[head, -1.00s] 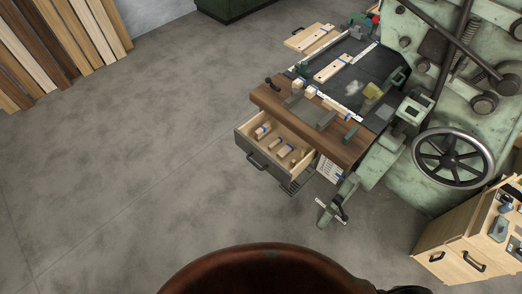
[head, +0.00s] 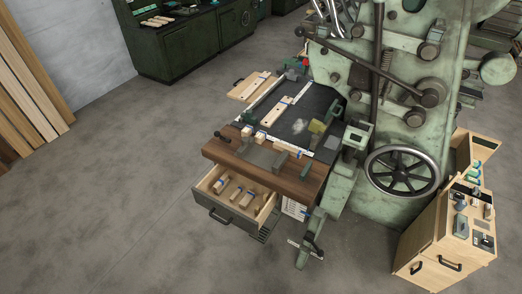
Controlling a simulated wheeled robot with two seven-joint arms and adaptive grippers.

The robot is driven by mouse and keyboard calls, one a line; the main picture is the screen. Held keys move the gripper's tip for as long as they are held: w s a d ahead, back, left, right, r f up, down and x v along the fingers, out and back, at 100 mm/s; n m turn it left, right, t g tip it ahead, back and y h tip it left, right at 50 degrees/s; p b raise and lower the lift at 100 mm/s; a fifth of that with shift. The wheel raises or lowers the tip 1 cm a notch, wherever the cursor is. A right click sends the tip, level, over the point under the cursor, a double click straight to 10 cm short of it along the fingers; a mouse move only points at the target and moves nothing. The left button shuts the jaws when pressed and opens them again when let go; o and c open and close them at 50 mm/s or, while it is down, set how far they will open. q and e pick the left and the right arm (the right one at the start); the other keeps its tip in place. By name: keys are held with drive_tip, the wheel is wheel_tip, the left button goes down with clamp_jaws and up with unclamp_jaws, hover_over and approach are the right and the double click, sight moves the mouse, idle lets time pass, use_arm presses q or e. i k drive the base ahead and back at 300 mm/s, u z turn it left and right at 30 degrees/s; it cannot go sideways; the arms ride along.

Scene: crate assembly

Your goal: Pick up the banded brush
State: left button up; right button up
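An open drawer (head: 228,217) under the workbench holds several small wooden pieces, some with blue marks; one of them (head: 221,185) lies near its left side. They are too small to tell which, if any, is the banded brush. More light wooden pieces with blue bands lie on the bench, including a long strip (head: 276,111) and a small piece (head: 286,148) near the brown front board (head: 265,170). Neither of my grippers is in view.
A green machine with a large handwheel (head: 402,171) stands right of the bench. A wooden cabinet (head: 428,250) with tools on top stands at lower right. Dark green cabinets (head: 185,55) and leaning planks (head: 30,75) are behind. The floor (head: 110,190) left of the drawer is clear.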

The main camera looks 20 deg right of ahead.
sight(223, 182)
drive_tip(key=u, duration=1.4)
drive_tip(key=i, duration=1.95)
drive_tip(key=z, duration=2.6)
